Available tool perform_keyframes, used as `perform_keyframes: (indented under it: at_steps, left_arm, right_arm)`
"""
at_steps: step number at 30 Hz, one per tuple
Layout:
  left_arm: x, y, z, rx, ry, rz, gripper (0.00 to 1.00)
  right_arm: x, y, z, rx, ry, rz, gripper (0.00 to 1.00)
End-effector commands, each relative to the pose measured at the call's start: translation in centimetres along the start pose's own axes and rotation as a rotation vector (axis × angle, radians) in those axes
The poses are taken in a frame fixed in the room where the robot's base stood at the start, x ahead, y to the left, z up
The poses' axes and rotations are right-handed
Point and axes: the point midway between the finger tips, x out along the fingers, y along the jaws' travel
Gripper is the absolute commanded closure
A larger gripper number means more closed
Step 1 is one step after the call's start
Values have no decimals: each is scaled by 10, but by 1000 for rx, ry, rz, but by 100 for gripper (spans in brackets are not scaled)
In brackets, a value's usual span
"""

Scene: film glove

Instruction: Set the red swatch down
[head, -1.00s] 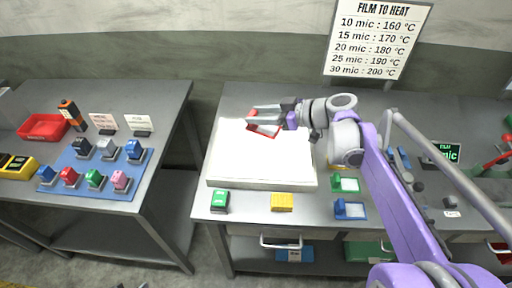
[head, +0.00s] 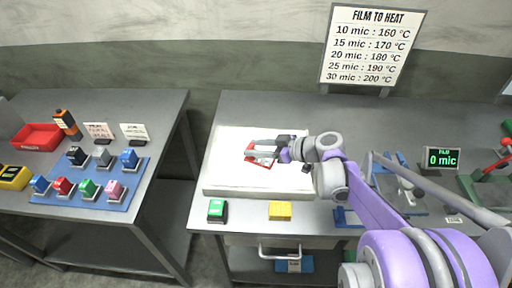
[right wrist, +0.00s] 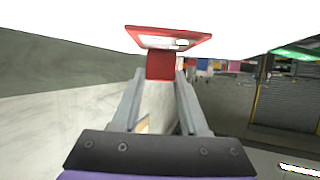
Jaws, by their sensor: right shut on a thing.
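The red swatch (head: 262,162) is a flat red frame with a pale middle and a red tab. My right gripper (head: 260,153) is shut on it over the white lightbox-like board (head: 225,185) on the right-hand table. In the right wrist view the swatch (right wrist: 165,38) stands beyond the fingertips, with its tab between the two fingers (right wrist: 160,85). I cannot tell whether the swatch touches the board. My left gripper is not in view.
A green block (head: 216,210) and a yellow block (head: 280,210) sit at the table's front edge. A display reading 0 mic (head: 441,158) stands at right. A blue mat (head: 125,195) with several coloured stamps lies on the left table.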

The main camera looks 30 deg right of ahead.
Motion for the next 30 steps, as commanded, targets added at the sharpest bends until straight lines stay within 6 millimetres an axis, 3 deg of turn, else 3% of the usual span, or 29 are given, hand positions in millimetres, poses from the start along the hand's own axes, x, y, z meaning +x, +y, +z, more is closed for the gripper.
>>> perform_keyframes:
  at_steps: [3,4,8,20,30]
  left_arm:
    - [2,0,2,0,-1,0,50]
    - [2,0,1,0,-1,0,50]
    - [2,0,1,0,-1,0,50]
    - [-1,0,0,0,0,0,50]
    - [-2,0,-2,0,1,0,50]
  right_arm:
    - [2,0,4,0,0,0,100]
    - [1,0,3,0,0,0,51]
    - [1,0,3,0,0,0,28]
    - [-4,1,-1,0,0,2,26]
    - [-72,1,0,1,-1,6,26]
